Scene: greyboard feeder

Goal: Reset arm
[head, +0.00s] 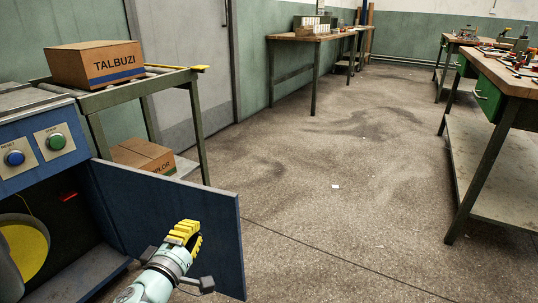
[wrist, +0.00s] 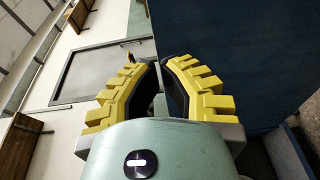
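My gripper (head: 184,236) has yellow ribbed fingers and hangs at the bottom of the head view, in front of a blue panel (head: 170,215) that stands out from the machine like an open door. In the wrist view the gripper (wrist: 160,64) shows both fingers with dark inner pads and a narrow gap between the tips. A dark blue surface (wrist: 230,60) fills the right of that view, close beside the right finger. My gripper looks apart from the panel, but the exact distance cannot be told.
The blue machine (head: 80,165) at left has a blue button (head: 14,158) and a green button (head: 56,142). A TALBUZI box (head: 95,64) sits on a roller stand (head: 195,82), with another box (head: 142,155) below. Workbenches (head: 310,38) (head: 510,85) line the room. The middle floor is mostly clear.

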